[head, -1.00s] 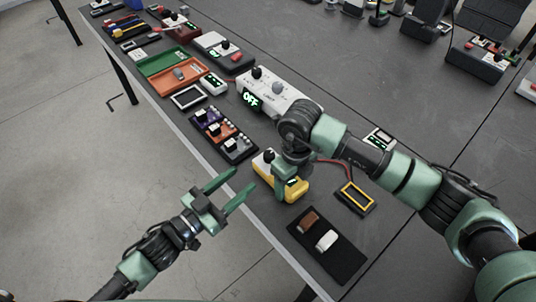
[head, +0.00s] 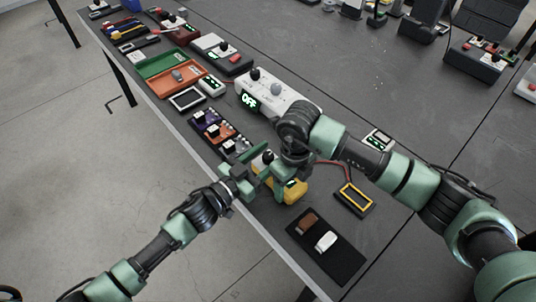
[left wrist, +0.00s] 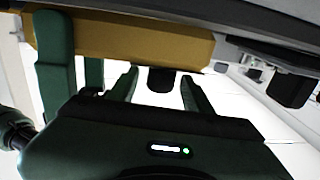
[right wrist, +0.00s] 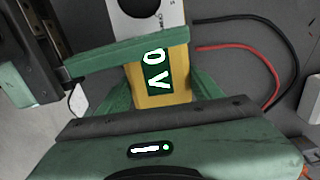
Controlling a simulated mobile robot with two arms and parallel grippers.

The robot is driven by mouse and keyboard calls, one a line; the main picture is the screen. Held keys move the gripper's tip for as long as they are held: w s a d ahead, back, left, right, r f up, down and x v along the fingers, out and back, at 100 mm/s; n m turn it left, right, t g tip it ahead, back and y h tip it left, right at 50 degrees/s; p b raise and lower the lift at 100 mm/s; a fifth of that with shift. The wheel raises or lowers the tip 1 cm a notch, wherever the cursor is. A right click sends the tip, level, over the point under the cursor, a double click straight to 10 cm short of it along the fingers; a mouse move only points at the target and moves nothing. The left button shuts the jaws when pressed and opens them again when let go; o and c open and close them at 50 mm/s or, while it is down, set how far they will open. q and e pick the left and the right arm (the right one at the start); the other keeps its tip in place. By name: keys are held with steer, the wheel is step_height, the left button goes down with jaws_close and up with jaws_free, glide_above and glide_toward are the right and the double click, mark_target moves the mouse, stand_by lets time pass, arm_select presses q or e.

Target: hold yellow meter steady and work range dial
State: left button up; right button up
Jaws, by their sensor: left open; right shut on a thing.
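The yellow meter (head: 296,188) lies near the table's front edge. It also shows in the right wrist view (right wrist: 171,93), where its display reads "0 V". My right gripper (head: 284,178) is shut on the meter's body. My left gripper (head: 270,164) is open at the meter's grey-white dial end. In the left wrist view, a black range dial (left wrist: 161,80) appears between the left gripper's open fingers, below the meter's yellow side (left wrist: 130,42). I cannot tell whether the fingers touch the dial. One left finger crosses in front of the meter in the right wrist view.
A white box reading "OFF" (head: 291,101) stands behind. A row of coloured modules (head: 222,136) lies left of the meter. A yellow-framed black panel (head: 354,198) and black tray (head: 329,258) lie right and in front. Red and black leads (right wrist: 260,65) run beside the meter.

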arm_select(q)
jaws_close()
steer(key=shift+s+d+r+n+t+y, duration=0.1)
steer(key=shift+n+t+y, duration=0.5)
steer(key=shift+y, duration=0.15)
steer(key=shift+d+r+n+t+y, duration=0.1)
steer(key=shift+n+t+y, duration=0.5)
steer(key=shift+y, duration=0.15)
steer(key=shift+a+f+n+y, duration=0.1)
steer(key=shift+n+y, duration=0.3)
steer(key=shift+y, duration=0.1)
jaws_free()
steer(key=shift+a+f, duration=0.1)
